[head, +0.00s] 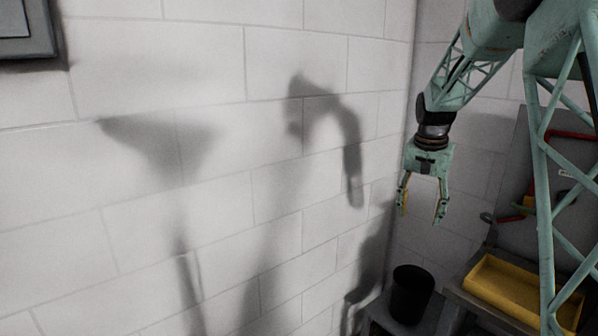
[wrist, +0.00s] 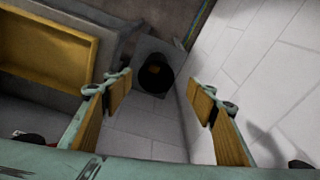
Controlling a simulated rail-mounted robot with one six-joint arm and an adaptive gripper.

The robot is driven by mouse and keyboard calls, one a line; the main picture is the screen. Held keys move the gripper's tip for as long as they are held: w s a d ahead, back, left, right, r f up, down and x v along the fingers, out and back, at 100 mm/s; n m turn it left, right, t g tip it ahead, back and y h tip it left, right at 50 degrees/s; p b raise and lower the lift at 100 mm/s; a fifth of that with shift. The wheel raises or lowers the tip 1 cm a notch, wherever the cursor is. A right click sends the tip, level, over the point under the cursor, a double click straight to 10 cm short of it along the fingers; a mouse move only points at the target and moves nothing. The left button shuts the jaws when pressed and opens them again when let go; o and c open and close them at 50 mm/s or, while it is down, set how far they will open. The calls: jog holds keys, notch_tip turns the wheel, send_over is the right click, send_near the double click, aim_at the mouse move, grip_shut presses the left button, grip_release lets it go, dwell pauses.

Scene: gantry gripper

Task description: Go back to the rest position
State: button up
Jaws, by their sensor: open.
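My gripper (head: 422,208) hangs from my green arm at the right of the head view, fingers pointing down. Its two fingers are apart and nothing is between them. The gripper is in the air in front of the white block wall, above and apart from the black bin and the yellow tray.
A black bin (head: 411,293) stands on a grey stand below my gripper; it also shows in the wrist view (wrist: 143,80). A yellow tray (head: 490,297) lies on a grey bench at the lower right. A white block wall (head: 200,60) fills the left.

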jog(key=s+a+r+n, duration=0.1)
jog(key=s+a+r, duration=0.35)
jog(key=s, duration=0.45)
jog(key=s+a+r+n+t, duration=0.1)
jog(key=s+a+r, duration=0.2)
jog(key=s+r, duration=0.45)
jog(key=s+a+r+n, duration=0.2)
jog(key=s+a+r, duration=0.1)
jog(key=s, duration=0.7)
jog(key=s+a+f+n, duration=0.1)
jog(key=s+a, duration=0.2)
jog(key=s, duration=1.2)
jog(key=s+a+f+n+t+y, duration=0.1)
jog(key=s+a+n, duration=0.1)
jog(key=s, duration=1.3)
jog(key=shift+a+f, duration=0.4)
jog(key=shift+a, duration=0.05)
